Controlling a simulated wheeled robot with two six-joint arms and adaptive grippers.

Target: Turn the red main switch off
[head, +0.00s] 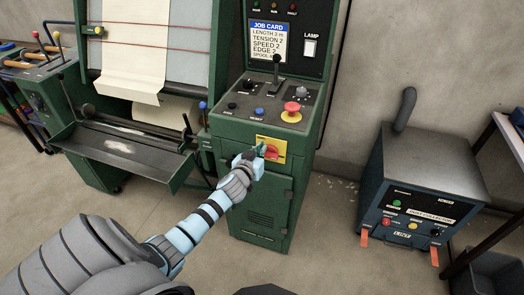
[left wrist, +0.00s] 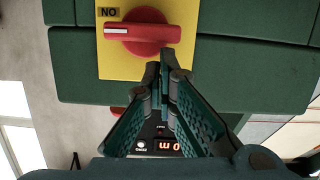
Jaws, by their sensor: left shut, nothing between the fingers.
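The red main switch (head: 272,152) sits on a yellow plate (head: 268,138) on the front of the green machine, partly hidden by my gripper in the head view. In the left wrist view the red switch (left wrist: 148,33) fills the upper left, its handle lying horizontal. The white mark on the handle is at its left end, by a label that shows upside down and seems to say ON. My left gripper (head: 258,150) is shut and empty in front of the plate. Its fingertips (left wrist: 165,68) are close to the handle's right end; contact cannot be told.
Above the switch is a sloped panel with a red emergency button (head: 292,109), a blue button (head: 260,111) and a black lever (head: 276,70). A job card (head: 269,41) hangs behind. A blue-grey dust collector (head: 415,185) stands right. A metal tray (head: 122,150) juts out left.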

